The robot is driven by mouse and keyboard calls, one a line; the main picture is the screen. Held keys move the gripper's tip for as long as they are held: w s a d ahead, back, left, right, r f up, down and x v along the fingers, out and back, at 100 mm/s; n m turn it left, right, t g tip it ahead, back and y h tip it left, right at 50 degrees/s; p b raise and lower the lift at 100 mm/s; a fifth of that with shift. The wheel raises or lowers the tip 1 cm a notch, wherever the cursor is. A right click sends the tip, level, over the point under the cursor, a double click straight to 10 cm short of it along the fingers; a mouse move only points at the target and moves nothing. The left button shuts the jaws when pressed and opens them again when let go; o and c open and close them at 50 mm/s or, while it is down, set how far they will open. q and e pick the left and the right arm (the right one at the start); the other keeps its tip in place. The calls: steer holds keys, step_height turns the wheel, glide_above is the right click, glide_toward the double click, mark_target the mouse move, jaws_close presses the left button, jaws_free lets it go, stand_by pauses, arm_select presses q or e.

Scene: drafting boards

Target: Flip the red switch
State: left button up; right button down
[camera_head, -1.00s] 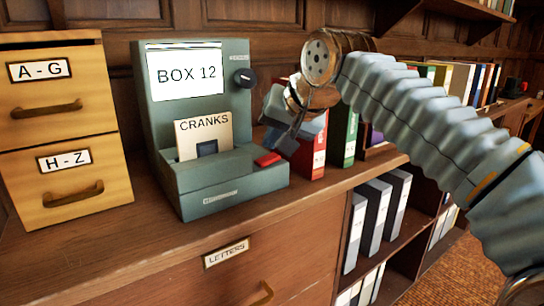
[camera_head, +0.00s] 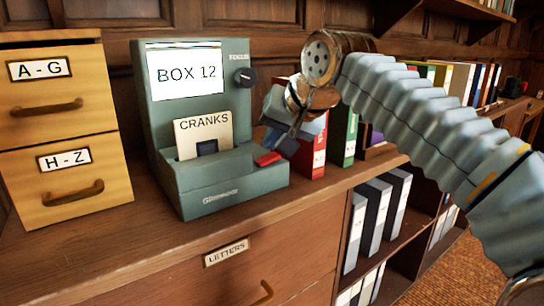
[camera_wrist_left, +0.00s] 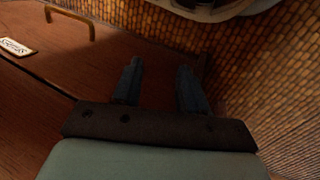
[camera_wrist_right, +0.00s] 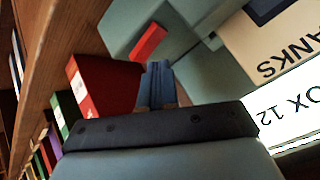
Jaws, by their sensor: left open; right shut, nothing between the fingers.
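The red switch (camera_head: 267,159) is a small red block on the right side of the grey-green viewer machine (camera_head: 222,192). It also shows in the right wrist view (camera_wrist_right: 149,42), just beyond the fingertips. My right gripper (camera_head: 290,146) is shut and empty, its tips close to the right of the switch; I cannot tell whether they touch it. The right fingers (camera_wrist_right: 158,68) are together in the right wrist view. My left gripper (camera_wrist_left: 158,78) is open and empty, low in front of the wooden drawers, and is not seen in the head view.
A "CRANKS" card (camera_head: 204,135) stands in the machine, below its "BOX 12" screen (camera_head: 186,73). A dark knob (camera_head: 244,77) is at its upper right. A red binder (camera_head: 313,157) and a green one (camera_head: 343,137) stand right of the machine. A yellow file cabinet (camera_head: 62,135) stands left.

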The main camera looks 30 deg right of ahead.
mark_target(270, 159)
steer(key=shift+f, duration=0.35)
steer(key=shift+d+f+b, duration=0.1)
steer(key=shift+f+b, duration=0.15)
steer(key=shift+b, duration=0.05)
stand_by(0.3)
steer(key=shift+r, duration=0.2)
steer(key=shift+r+p, duration=0.55)
steer(key=shift+p, duration=0.25)
steer(key=shift+a+r+p, duration=0.25)
steer(key=shift+r+p, duration=0.6)
steer(key=shift+r, duration=0.3)
steer(key=shift+a+r, duration=0.2)
steer(key=shift+r, duration=1.1)
